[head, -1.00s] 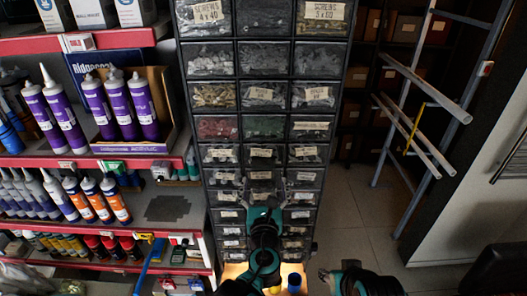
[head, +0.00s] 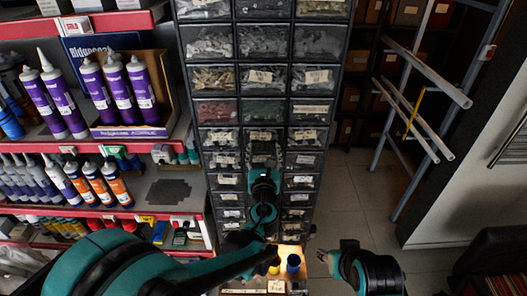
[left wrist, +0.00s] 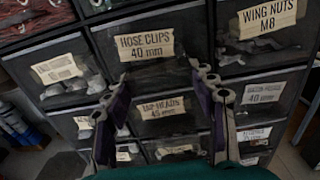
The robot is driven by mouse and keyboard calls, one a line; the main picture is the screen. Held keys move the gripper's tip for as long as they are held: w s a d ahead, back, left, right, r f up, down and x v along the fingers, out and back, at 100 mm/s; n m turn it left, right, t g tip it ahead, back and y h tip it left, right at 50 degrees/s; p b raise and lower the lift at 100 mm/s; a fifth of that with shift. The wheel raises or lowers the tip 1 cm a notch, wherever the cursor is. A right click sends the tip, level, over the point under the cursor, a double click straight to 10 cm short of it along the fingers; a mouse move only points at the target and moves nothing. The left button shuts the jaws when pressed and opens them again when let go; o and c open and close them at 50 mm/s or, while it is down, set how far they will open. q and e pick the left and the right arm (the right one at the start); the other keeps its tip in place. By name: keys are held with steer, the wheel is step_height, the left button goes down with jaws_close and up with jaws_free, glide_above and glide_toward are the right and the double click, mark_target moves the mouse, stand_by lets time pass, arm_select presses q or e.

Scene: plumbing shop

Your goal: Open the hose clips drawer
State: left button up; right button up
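The hose clips drawer (left wrist: 180,62) is a dark, clear-fronted drawer with a cream label reading "HOSE CLIPS 40 mm" (left wrist: 145,45) in the left wrist view. It looks shut, level with its neighbours. My left gripper (left wrist: 165,78) is open and empty, one finger at each side of the drawer's lower front. Whether the fingers touch it I cannot tell. In the head view, my left gripper (head: 264,172) is in front of the cabinet's middle column and hides the drawer there. My right gripper (head: 322,257) is low, right of the cabinet; its fingers are too small to read.
The cabinet (head: 344,95) has several similar drawers, including "WING NUTS M8" (left wrist: 263,22) at upper right. Shelves with purple tubes (head: 118,85) stand left. A metal rack (head: 403,120) stands right over clear floor (head: 360,200). Small pots (head: 293,263) stand low in front.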

arm_select(q)
jaws_close()
steer(key=shift+s, duration=0.35)
steer(key=s, duration=1.5)
steer(key=shift+b, duration=0.3)
steer(key=o, duration=1)
jaws_free()
steer(key=shift+o, duration=0.2)
steer(key=shift+s+r, duration=0.1)
steer(key=s, duration=1.2)
